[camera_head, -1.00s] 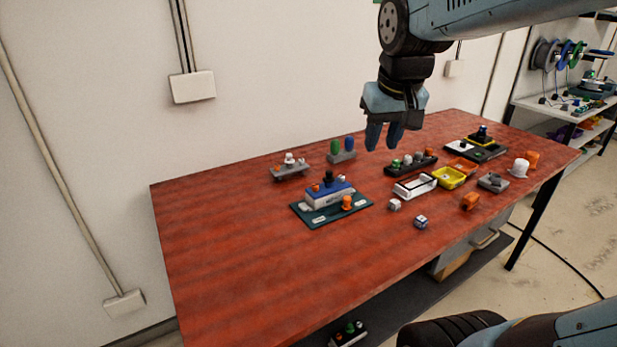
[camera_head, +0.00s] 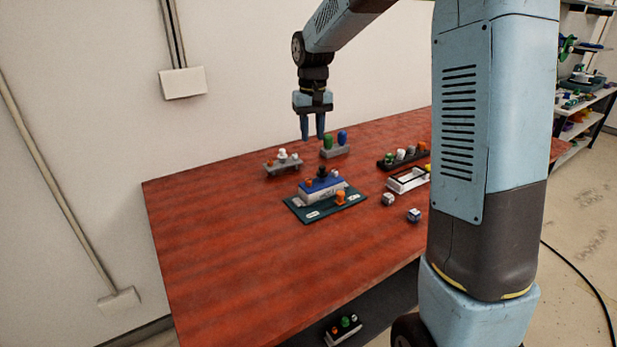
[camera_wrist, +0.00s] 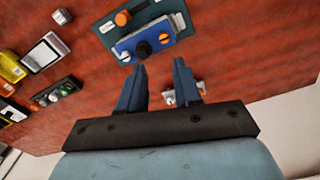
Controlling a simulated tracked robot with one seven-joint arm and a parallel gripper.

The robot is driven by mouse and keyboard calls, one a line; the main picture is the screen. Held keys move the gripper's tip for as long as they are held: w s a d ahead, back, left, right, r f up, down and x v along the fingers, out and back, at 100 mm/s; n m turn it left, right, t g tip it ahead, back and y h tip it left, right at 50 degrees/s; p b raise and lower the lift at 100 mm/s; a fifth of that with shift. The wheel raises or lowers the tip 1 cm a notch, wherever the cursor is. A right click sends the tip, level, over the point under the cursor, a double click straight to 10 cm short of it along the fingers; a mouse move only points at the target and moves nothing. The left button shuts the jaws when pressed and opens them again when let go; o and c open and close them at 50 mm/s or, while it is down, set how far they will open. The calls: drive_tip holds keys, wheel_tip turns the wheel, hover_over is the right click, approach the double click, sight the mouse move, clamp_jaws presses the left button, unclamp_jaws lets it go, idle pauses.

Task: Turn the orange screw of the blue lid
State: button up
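The blue lid (camera_head: 322,186) sits on a light box on a dark green base plate (camera_head: 312,213). The lid also shows in the wrist view (camera_wrist: 128,46), with a black knob (camera_wrist: 143,50) on it. A larger orange knob (camera_head: 340,198) stands on the plate in front of the box. My gripper (camera_head: 312,137) is open and empty, raised above the table behind the lid. Its fingers (camera_wrist: 160,66) point toward the lid, apart from it.
A grey stand with white and orange pegs (camera_head: 283,164) and a holder with green and blue caps (camera_head: 335,148) are behind the box. Two small cubes (camera_head: 388,199) (camera_head: 414,215) and a white-rimmed tray (camera_head: 406,183) lie to the right. The table's left side is clear.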

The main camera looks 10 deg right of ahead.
sight(309, 180)
drive_tip(key=f, duration=0.5)
drive_tip(key=w+f, duration=0.1)
drive_tip(key=f, duration=0.9)
drive_tip(key=shift+w+a+f, duration=0.2)
drive_tip(key=shift+w+a, duration=0.15)
drive_tip(key=shift+w, duration=0.05)
clamp_jaws()
